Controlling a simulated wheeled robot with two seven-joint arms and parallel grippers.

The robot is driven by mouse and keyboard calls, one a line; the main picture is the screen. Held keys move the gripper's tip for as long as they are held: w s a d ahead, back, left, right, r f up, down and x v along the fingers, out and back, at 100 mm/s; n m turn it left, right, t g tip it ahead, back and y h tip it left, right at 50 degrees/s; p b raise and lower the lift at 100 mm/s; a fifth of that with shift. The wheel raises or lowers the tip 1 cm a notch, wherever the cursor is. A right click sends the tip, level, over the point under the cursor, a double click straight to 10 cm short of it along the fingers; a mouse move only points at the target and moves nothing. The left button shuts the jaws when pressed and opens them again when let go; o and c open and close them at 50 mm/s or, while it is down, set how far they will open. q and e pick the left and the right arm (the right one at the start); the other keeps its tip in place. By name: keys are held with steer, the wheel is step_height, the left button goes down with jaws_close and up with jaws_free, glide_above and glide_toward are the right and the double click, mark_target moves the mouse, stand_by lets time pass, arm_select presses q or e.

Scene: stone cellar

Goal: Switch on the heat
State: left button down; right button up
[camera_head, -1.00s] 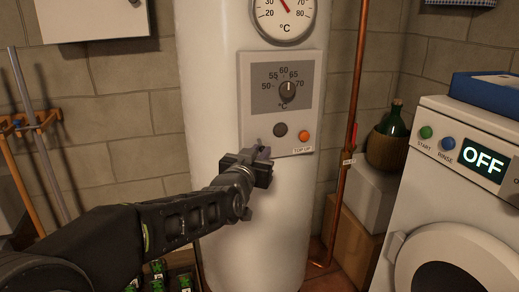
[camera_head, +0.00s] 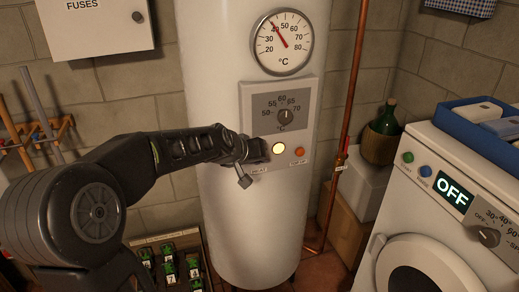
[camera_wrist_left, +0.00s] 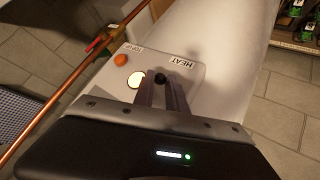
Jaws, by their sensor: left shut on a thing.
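The white boiler (camera_head: 245,220) stands in the middle of the head view. Its grey control panel (camera_head: 305,92) carries a temperature knob (camera_head: 286,117), a glowing pale lamp (camera_head: 279,148) and an orange TOP UP button (camera_head: 299,152). My left gripper (camera_head: 262,151) is at the panel's lower left, left of the lamp, and hides the switch there in the head view. In the left wrist view, my left gripper's fingers (camera_wrist_left: 163,93) are shut on a small black heat switch (camera_wrist_left: 160,79) beside the HEAT label (camera_wrist_left: 181,62). The lit lamp (camera_wrist_left: 135,80) and the orange button (camera_wrist_left: 121,59) also show there.
A thermometer dial (camera_head: 283,58) sits above the panel. A copper pipe (camera_head: 345,135) runs down right of the boiler. A washing machine (camera_head: 408,225) reading OFF stands at the right. A fuse box (camera_head: 95,32) hangs at upper left; a crate with green items (camera_head: 170,265) lies below.

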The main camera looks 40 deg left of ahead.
arm_select(q)
steer(key=shift+w+a+r+g+h+p, duration=0.1)
steer(key=shift+r+g+h+p, duration=0.1)
steer(key=shift+g+h+p, duration=0.3)
steer(key=shift+n, duration=0.3)
steer(key=c, duration=1.4)
jaws_free()
steer(key=shift+o, duration=0.2)
steer(key=v, duration=0.7)
steer(key=shift+s+r+b, duration=0.2)
steer(key=shift+s+b, duration=0.1)
